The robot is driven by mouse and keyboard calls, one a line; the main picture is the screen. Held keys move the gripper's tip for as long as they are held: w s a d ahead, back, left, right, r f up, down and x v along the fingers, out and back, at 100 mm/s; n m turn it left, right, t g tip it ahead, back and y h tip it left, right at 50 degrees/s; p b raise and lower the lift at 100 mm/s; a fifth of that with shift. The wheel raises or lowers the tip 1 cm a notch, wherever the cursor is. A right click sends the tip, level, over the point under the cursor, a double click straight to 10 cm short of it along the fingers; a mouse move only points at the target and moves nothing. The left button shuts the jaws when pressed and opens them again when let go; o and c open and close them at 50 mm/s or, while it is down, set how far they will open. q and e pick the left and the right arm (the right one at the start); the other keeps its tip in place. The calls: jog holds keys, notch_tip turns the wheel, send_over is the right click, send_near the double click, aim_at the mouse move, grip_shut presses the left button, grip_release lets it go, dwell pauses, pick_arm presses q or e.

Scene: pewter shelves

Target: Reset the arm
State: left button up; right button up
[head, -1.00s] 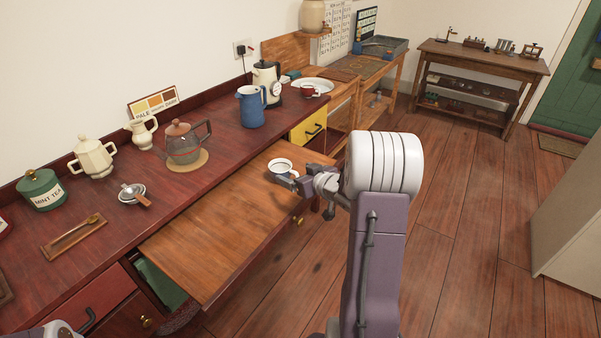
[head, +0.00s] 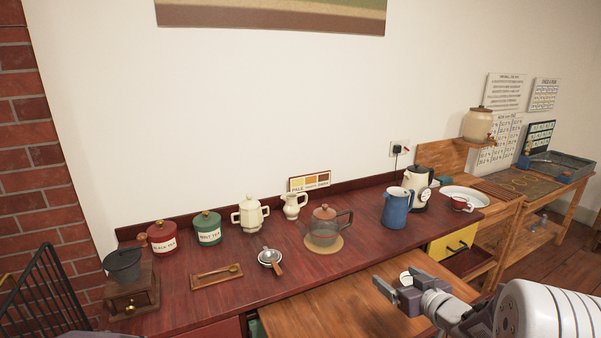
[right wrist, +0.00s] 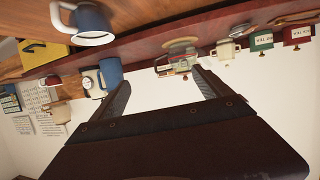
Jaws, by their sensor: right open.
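My right gripper (head: 393,287) reaches in from the lower right over the wooden pull-out board (head: 340,303). Its two fingers are apart. In the right wrist view, which is upside down, the gripper (right wrist: 158,78) is open with nothing held between its fingers.
The dark red counter carries a blue jug (head: 397,208), a kettle (head: 417,187), a glass teapot (head: 324,226), a strainer (head: 270,258), a small tray (head: 216,277), tea tins (head: 207,229) and a grinder (head: 131,290). A yellow drawer (head: 452,244) stands right of the board.

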jog(key=s+a+r+g+p, duration=0.2)
jog(key=a+r+p, duration=0.35)
jog(key=a, duration=0.35)
pick_arm(q)
notch_tip(320, 180, up, 8)
jog(key=shift+p, duration=0.35)
pick_arm(e)
jog(key=s+f+m+g, duration=0.1)
jog(key=s+f+g, duration=0.2)
jog(key=s, duration=0.4)
jog(key=s+f+m+g+h, duration=0.1)
jog(key=s+f+g, duration=0.3)
jog(key=s, duration=0.4)
jog(key=s+a+f+g+h, duration=0.1)
jog(key=s+f+g, duration=0.2)
jog(key=s, duration=0.4)
jog(key=shift+s+f+m+g, duration=0.2)
jog(key=shift+f+m+g, duration=0.1)
jog(key=shift+f+m, duration=0.15)
